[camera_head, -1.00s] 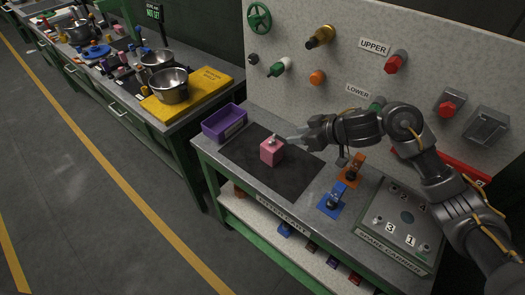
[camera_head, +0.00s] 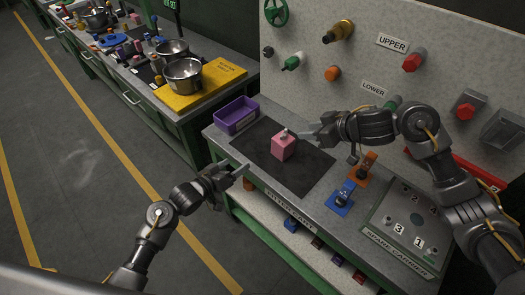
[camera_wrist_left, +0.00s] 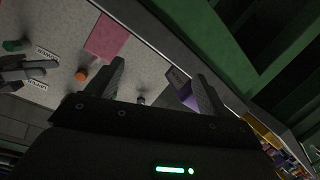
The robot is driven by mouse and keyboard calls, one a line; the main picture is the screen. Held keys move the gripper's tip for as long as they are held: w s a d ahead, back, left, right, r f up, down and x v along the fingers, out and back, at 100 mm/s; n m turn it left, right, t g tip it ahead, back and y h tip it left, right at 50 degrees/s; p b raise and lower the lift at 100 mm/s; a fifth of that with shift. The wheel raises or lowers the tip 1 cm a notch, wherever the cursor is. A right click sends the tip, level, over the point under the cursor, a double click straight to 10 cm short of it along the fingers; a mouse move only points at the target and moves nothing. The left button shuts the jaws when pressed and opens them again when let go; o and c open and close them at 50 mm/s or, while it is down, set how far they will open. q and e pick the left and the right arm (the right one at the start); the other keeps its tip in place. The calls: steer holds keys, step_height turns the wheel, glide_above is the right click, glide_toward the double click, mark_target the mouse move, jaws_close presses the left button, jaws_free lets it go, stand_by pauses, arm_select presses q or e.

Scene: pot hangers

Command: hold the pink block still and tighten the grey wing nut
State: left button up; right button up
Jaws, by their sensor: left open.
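The pink block (camera_head: 283,149) sits on the dark mat on the workbench, and its pink face also shows in the left wrist view (camera_wrist_left: 107,38). The small grey wing nut (camera_head: 284,133) is on top of the block; its finer shape is too small to tell. My left gripper (camera_head: 240,172) is open and empty at the bench's front edge, left of and nearer than the block, apart from it. My right gripper (camera_head: 303,137) is just right of the wing nut, pointing at it; whether its fingers touch the nut or are open is unclear.
A purple bin (camera_head: 237,114) stands left of the mat (camera_head: 302,177). Blue (camera_head: 341,198) and orange (camera_head: 362,170) fixtures and a spare-carrier panel (camera_head: 402,226) are to the right. A pegboard wall (camera_head: 310,40) with knobs and valves rises behind.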

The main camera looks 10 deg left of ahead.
mark_target(283, 143)
arm_select(q)
steer(key=d+r+m, duration=0.2)
steer(key=d, duration=0.1)
steer(key=w+d+r+m+g, duration=0.1)
steer(key=d+r+m, duration=0.1)
steer(key=d+r, duration=0.1)
steer(key=d+r+m+g, duration=0.1)
steer(key=d+r+m, duration=0.1)
steer(key=d, duration=0.1)
steer(key=shift+w+d+r, duration=0.2)
steer(key=shift+d+r, duration=0.15)
steer(key=shift+r, duration=0.05)
steer(key=shift+m+g, duration=0.3)
steer(key=x, duration=1)
steer(key=shift+w+d, duration=0.2)
steer(key=shift+d, duration=0.15)
steer(key=c, duration=1.5)
